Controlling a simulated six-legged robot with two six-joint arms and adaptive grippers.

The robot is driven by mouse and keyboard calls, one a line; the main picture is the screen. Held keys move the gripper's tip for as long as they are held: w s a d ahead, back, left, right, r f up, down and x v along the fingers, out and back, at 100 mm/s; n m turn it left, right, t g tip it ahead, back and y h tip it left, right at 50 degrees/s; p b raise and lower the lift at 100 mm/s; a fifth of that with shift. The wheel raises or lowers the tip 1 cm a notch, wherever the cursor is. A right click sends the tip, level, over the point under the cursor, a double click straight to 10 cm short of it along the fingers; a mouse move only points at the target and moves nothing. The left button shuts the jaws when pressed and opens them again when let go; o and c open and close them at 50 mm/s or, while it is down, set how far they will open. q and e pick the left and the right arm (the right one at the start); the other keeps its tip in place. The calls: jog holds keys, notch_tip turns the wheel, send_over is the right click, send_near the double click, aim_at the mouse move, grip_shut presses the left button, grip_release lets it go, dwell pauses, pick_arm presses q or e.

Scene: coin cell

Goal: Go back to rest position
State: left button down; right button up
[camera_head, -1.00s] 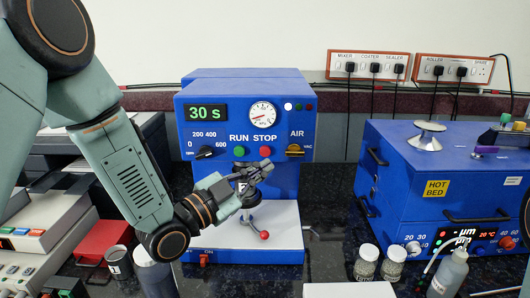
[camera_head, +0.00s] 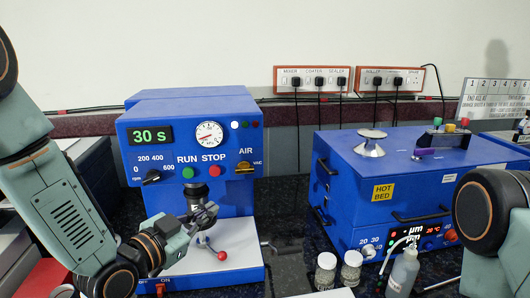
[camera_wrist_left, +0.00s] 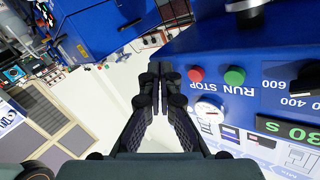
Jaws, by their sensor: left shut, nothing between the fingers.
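My left gripper (camera_head: 208,212) is in front of the blue machine (camera_head: 225,115) that has the RUN and STOP buttons and a 30 S display. Its fingers are shut and empty, a little above the machine's white base (camera_head: 215,265). In the left wrist view the shut fingers (camera_wrist_left: 160,75) point past the red STOP button (camera_wrist_left: 196,74) and green RUN button (camera_wrist_left: 235,75). My right arm (camera_head: 490,215) shows at the right edge of the head view. Its gripper is out of view.
A blue hot bed box (camera_head: 345,180) stands at right. Two glass jars (camera_head: 326,268) and a dropper bottle (camera_head: 403,270) stand before it. A red-knobbed lever (camera_head: 221,256) sits on the machine's base, close below the left gripper. Power strips (camera_head: 312,79) hang on the wall.

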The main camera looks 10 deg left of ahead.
pick_arm(q)
jog(key=s+a+f+n+g+y+b, duration=0.1)
jog(key=s+f, duration=0.3)
jog(key=f, duration=0.4)
jog(key=s+a+f+n+g+y+b, duration=0.1)
jog(key=s+f+n+g, duration=0.3)
jog(key=f, duration=0.4)
jog(key=s+a+f+n+g+y+b, duration=0.1)
jog(key=s+f+n+g+y, duration=0.1)
jog(key=s+f, duration=0.3)
jog(key=shift+s+a+f+n+g+y+b, duration=0.15)
jog(key=shift+f+g+y, duration=0.1)
jog(key=shift+f, duration=0.45)
jog(key=shift+s+d+f+n+g+y+b, duration=0.1)
jog(key=shift+f+g+y, duration=0.1)
jog(key=shift+f, duration=0.45)
jog(key=shift+s+a+f+n+g+y+b, duration=0.15)
jog(key=shift+f+g, duration=0.1)
jog(key=shift+f, duration=0.45)
jog(key=s+f+n+g+y+b, duration=0.1)
jog(key=s+f+g+b, duration=0.1)
jog(key=s+f, duration=0.6)
jog(key=s+a+f+g+b, duration=0.1)
jog(key=s+f+g+b, duration=0.2)
jog(key=s, duration=1.1)
notch_tip(320, 180, down, 5)
jog(key=shift+s+a+r+n+g+y, duration=0.15)
jog(key=shift+s+n+g+y, duration=0.2)
jog(key=shift+g, duration=0.75)
